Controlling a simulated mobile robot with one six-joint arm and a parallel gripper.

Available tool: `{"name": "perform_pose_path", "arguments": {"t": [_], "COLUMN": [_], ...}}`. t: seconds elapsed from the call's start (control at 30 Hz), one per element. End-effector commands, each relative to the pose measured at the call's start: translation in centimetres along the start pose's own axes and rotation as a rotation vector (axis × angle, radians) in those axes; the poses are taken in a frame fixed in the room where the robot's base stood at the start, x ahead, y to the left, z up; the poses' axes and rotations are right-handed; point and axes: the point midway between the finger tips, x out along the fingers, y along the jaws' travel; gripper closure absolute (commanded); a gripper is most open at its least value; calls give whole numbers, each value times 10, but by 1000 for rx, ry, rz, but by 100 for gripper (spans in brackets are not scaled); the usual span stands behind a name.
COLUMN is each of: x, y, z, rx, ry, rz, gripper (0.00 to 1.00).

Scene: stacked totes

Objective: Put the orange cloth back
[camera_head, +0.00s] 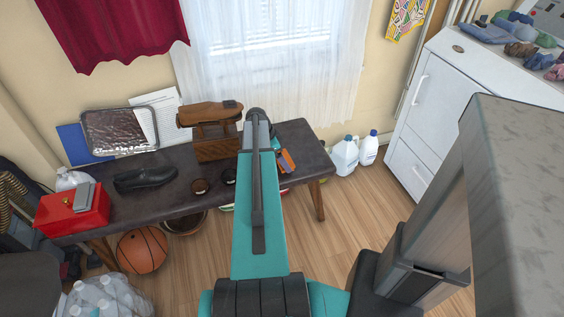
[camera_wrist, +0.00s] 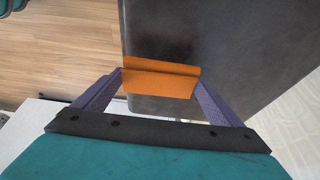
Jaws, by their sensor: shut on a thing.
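The orange cloth (camera_wrist: 160,82) is a flat, folded-looking strip between the two purple fingers of my gripper (camera_wrist: 159,76) in the wrist view. The gripper is shut on it, one finger at each end. In the head view the orange cloth (camera_head: 287,160) shows just right of my arm, over the right part of the dark bench (camera_head: 312,158). My arm hides most of the gripper there. In the wrist view the bench top (camera_wrist: 225,35) lies behind the cloth; I cannot tell whether the cloth touches it.
On the bench are a wooden shoe-shine box (camera_head: 215,147), a black shoe (camera_head: 146,178), small round tins (camera_head: 199,187) and a red box (camera_head: 75,210). White jugs (camera_head: 345,155) stand on the floor right of the bench, near a white cabinet (camera_head: 425,125). A basketball (camera_head: 141,250) lies in front.

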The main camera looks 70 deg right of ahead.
Motion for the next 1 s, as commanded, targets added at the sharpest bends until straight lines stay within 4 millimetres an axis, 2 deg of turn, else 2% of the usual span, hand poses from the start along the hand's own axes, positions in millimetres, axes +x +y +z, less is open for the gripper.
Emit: {"name": "perform_pose_path", "arguments": {"t": [0.3,0.77,0.8,0.83,1.0], "x": [27,32,31,31,31], "y": [0,0,0,0,0], "z": [11,14,14,13,13], "rx": [0,-1,-1,-1,-1], "ry": [0,0,0,0,0], "rz": [0,0,0,0,0], "gripper": [28,28,7,2,0]}}
